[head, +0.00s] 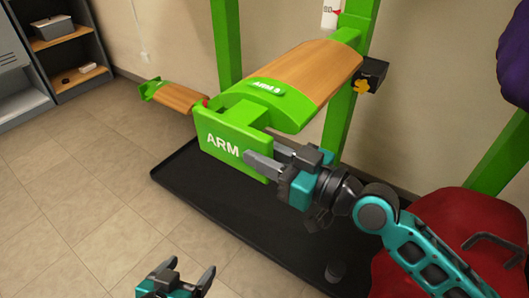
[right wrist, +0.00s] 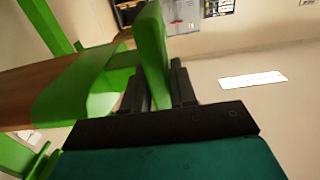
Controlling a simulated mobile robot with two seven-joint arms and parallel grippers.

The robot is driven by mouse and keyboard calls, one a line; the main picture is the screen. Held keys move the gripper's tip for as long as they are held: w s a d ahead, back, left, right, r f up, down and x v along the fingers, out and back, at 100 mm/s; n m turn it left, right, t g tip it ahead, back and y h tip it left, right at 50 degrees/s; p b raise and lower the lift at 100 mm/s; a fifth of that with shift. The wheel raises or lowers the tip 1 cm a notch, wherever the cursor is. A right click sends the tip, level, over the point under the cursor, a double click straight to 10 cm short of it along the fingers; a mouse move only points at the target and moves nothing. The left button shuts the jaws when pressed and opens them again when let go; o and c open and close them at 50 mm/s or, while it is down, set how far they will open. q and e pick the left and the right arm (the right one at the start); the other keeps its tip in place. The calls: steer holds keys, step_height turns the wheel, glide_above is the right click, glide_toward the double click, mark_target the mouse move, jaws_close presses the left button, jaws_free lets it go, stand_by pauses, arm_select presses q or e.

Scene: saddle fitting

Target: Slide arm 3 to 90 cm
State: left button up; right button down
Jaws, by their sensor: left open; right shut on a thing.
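Arm 3 (head: 318,80) is a wood-topped arm with a green end and an "ARM 3" label, standing out from a green upright (head: 342,118). A green plate marked "ARM" (head: 218,140) hangs at its front end. My right gripper (head: 266,158) is shut on the right edge of this plate. In the right wrist view the green plate (right wrist: 153,55) stands between the two dark fingers. My left gripper (head: 190,272) is open and empty, low in the head view, away from the arm. A white scale tag (head: 331,12) on the upright is cut off and partly legible.
A smaller wood-and-green arm (head: 178,97) is behind left. A black mat (head: 190,190) lies below. A red seat-like thing (head: 440,225) is at right. The tiled floor at left is clear.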

arm_select(q)
steer(key=shift+s, duration=0.1)
steer(key=shift+s+f, duration=0.1)
steer(key=shift+f, duration=0.05)
arm_select(e)
steer(key=c, duration=1)
jaws_free()
steer(key=shift+r, duration=0.1)
steer(key=shift+d, duration=0.15)
arm_select(q)
steer(key=b, duration=0.1)
steer(key=d+f+b, duration=0.1)
steer(key=b, duration=0.1)
steer(key=shift+w+f, duration=0.2)
steer(key=shift+w, duration=0.1)
arm_select(e)
steer(key=v, duration=1.2)
steer(key=shift+s+d, duration=0.25)
